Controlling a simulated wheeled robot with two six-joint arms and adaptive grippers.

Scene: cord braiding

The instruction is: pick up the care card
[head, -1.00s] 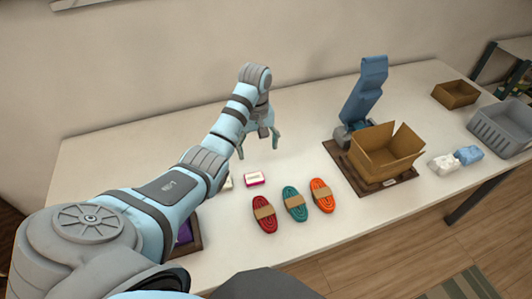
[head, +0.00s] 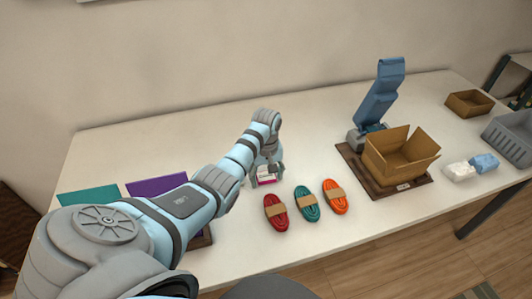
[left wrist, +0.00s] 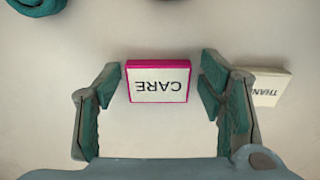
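The care card (left wrist: 158,82) is white with a magenta edge and the word CARE, lying flat on the table. In the head view the care card (head: 266,181) is partly hidden by my left gripper (head: 266,176). In the left wrist view my left gripper (left wrist: 160,100) is open, with one finger on each side of the card and visible gaps between. A second white card marked THAN... (left wrist: 268,86) lies just right of the right finger, partly covered by it. My right gripper is not in view.
Red (head: 276,212), teal (head: 307,204) and orange (head: 335,196) cord bundles lie right of the card. An open cardboard box (head: 400,160) stands on a brown board (head: 362,174) beside a blue stand (head: 379,92). The table behind my left gripper is clear.

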